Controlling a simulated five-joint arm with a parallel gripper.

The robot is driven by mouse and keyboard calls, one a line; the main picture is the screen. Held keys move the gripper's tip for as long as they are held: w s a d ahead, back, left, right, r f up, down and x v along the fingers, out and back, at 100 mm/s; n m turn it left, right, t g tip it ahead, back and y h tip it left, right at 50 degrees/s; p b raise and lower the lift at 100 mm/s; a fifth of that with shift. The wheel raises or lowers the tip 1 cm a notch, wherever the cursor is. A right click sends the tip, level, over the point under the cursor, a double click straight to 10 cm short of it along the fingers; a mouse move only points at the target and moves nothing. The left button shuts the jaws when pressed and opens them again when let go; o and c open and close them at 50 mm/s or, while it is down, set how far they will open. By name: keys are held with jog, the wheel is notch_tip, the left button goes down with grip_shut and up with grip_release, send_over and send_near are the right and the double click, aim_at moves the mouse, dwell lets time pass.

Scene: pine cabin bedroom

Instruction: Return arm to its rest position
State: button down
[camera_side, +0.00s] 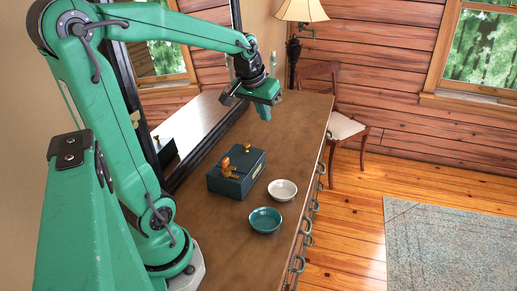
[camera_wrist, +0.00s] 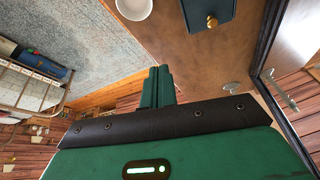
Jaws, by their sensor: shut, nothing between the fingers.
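My green arm reaches out over the wooden dresser top (camera_side: 215,235) in the side view. My gripper (camera_side: 264,112) hangs from its end, pointing down, clear above the dresser and beyond the dark box. Its two green fingers are together and hold nothing. In the wrist view the closed fingers (camera_wrist: 158,86) stick out past the dark edge of the gripper body, with bare dresser top beside them.
A dark green box (camera_side: 237,172) with orange-brown fittings stands on the dresser. Beside it are a white bowl (camera_side: 283,190) and a teal bowl (camera_side: 265,220). A tall mirror (camera_side: 195,120) stands along the left. A chair (camera_side: 345,125) stands beyond the dresser.

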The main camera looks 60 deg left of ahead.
jog(key=s+d+m+h, duration=0.1)
jog(key=s+d+m, duration=0.2)
jog(key=s+d, duration=0.2)
jog(key=s+d+m+t+h, duration=0.1)
jog(key=s+d+m, duration=0.2)
jog(key=d, duration=0.7)
jog(key=s, duration=0.2)
jog(key=shift+s+d+f, duration=0.2)
jog(key=shift+s+d, duration=0.05)
jog(key=shift+s, duration=0.05)
